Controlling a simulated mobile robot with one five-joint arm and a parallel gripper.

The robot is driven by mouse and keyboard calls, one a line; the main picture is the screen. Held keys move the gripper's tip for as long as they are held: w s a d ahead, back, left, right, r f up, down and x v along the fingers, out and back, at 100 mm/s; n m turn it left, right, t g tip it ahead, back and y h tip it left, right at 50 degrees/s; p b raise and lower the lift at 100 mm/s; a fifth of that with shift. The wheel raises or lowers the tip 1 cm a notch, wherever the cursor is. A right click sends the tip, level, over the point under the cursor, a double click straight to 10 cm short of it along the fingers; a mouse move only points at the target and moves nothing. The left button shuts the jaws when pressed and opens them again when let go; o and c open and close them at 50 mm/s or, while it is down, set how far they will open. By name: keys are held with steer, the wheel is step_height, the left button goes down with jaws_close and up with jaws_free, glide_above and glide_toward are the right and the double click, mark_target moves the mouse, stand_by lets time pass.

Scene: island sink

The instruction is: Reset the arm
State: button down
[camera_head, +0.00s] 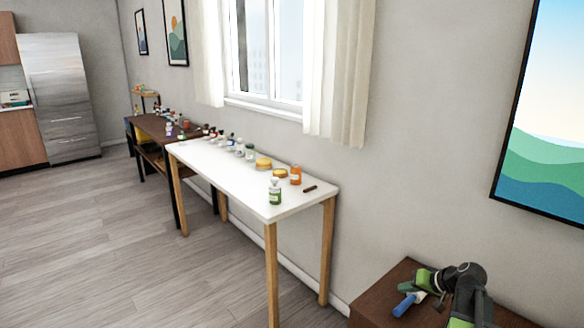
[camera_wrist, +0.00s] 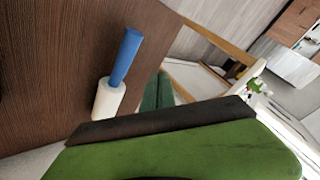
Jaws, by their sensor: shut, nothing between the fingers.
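My gripper (camera_head: 424,282) is green and black and sits low over the brown table at the lower right of the head view. In the wrist view its green fingers with a dark pad (camera_wrist: 165,122) fill the lower part, shut and empty. A small blue and white cylinder (camera_head: 404,305) is just in front of my gripper in the head view. It also shows in the wrist view (camera_wrist: 125,57), beside the fingers and not between them. My folded arm hides part of the brown table.
The brown table (camera_head: 372,304) is at the lower right against the wall. A white table (camera_head: 225,182) with several bottles and jars stands left of it, with a darker table (camera_head: 150,124) beyond. Grey wooden floor (camera_head: 90,230) is open on the left.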

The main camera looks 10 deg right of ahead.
steer(key=w+a+f+n+g+y, duration=0.1)
steer(key=a+n+g, duration=0.1)
steer(key=a, duration=0.9)
steer(key=w+a+f+n+g, duration=0.1)
steer(key=a+f+n, duration=0.1)
steer(key=a, duration=0.9)
steer(key=s+a+f+n+g+h, duration=0.1)
steer(key=s+a+f+g, duration=0.15)
steer(key=a, duration=0.35)
steer(key=s+a+f+n+g+h, duration=0.1)
steer(key=s+a, duration=0.3)
steer(key=a, duration=0.3)
steer(key=s+d+m+g+h, duration=0.2)
steer(key=s+d+h, duration=0.1)
steer(key=s+d, duration=0.15)
step_height(320, 180, up, 18)
steer(key=p, duration=1.8)
steer(key=shift+w, duration=0.35)
steer(key=shift+d, duration=0.1)
